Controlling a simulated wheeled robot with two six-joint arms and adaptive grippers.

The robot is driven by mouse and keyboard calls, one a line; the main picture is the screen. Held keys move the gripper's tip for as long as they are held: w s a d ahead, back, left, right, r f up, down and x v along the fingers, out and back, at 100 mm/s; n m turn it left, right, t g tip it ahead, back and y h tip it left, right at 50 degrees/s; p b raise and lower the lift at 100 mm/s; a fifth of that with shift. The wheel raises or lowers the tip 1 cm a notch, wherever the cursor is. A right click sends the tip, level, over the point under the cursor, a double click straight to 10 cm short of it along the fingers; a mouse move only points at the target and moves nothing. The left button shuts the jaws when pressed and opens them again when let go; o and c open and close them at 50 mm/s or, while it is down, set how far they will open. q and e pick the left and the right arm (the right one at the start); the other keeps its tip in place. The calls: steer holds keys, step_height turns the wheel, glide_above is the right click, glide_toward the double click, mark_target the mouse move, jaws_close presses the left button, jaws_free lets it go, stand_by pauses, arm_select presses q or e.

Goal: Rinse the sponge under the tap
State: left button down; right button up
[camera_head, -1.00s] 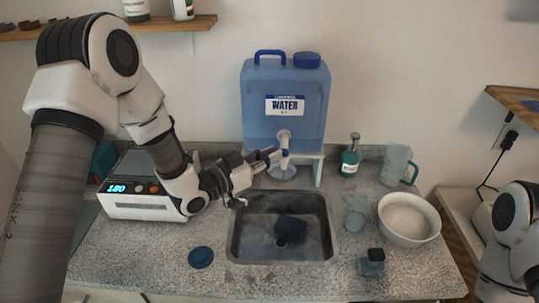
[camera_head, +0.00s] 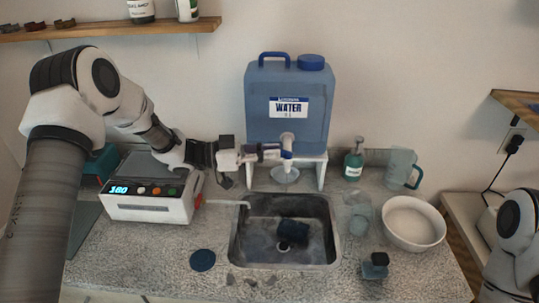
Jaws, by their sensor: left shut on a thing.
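A dark blue sponge (camera_head: 293,230) lies in the metal sink (camera_head: 262,252). A blue water container (camera_head: 291,118) stands on a white stand behind the sink. I cannot tell whether water is running. The right arm shows at the right edge, but its gripper is out of view.
A white device with a lit display (camera_head: 147,203) stands left of the sink. A white bowl (camera_head: 413,224), a clear pitcher (camera_head: 401,168), a green bottle (camera_head: 353,160) and a small dark jar (camera_head: 375,266) stand to the right. A blue disc (camera_head: 202,260) lies front left.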

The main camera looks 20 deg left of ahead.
arm_select(q)
steer(key=shift+w+a+m+g+h, duration=0.15)
steer(key=shift+m+g+h, duration=0.1)
steer(key=shift+m+g, duration=0.25)
steer(key=shift+w+d+m+g+h, duration=0.15)
steer(key=shift+m+g+h, duration=0.15)
steer(key=shift+g, duration=0.4)
steer(key=shift+a, duration=0.1)
steer(key=c, duration=1.2)
jaws_free()
steer(key=shift+w, duration=0.1)
steer(key=v, duration=1.1)
steer(key=shift+a, duration=0.4)
